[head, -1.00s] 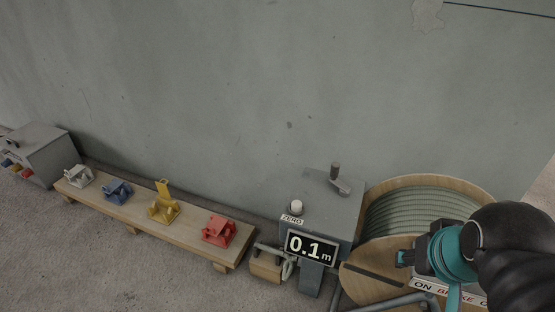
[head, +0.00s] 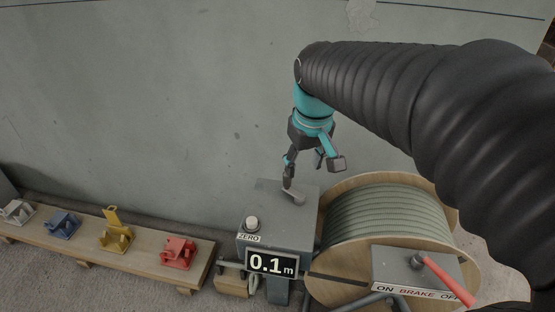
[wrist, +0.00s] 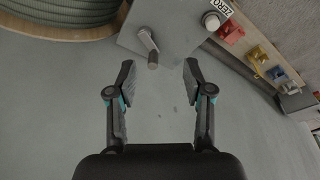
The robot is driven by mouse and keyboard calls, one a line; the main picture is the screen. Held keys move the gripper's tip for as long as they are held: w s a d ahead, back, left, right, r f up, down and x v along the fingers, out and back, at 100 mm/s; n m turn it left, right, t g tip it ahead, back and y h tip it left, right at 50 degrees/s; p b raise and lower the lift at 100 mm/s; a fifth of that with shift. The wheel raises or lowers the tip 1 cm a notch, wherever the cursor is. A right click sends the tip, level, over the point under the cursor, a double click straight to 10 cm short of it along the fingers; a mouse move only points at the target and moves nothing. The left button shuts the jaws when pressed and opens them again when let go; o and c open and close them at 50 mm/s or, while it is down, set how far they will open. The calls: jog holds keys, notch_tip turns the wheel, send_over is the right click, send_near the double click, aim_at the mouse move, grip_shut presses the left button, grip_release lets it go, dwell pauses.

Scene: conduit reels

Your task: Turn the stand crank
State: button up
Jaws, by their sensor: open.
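The stand crank (head: 296,197) sits on top of the grey meter box, with a short arm and an upright dark knob. My gripper (head: 314,170) is open and empty above the box, close to the crank. In the wrist view the crank knob (wrist: 152,60) shows between and just ahead of the two spread fingertips (wrist: 159,68). The fingers do not appear closed on it. Whether a finger touches the knob is hard to tell in the head view.
The reel of green-grey conduit (head: 385,215) stands right of the box. A brake box (head: 393,265) with a red lever (head: 443,280) is in front of it. The display (head: 271,264) reads 0.1 m, near a white ZERO button (head: 252,223). A bench (head: 140,262) with coloured fixtures stands left.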

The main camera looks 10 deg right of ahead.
aim_at(288, 181)
jog(key=w+f+n+g+p, duration=0.1)
jog(key=w+f+n+g, duration=0.2)
jog(key=w, duration=1.1)
jog(key=shift+m, duration=0.4)
notch_tip(288, 181, down, 15)
jog(key=shift+s+r+b, duration=0.1)
jog(key=shift+s+b, duration=0.05)
jog(key=shift+b, duration=0.25)
grip_shut()
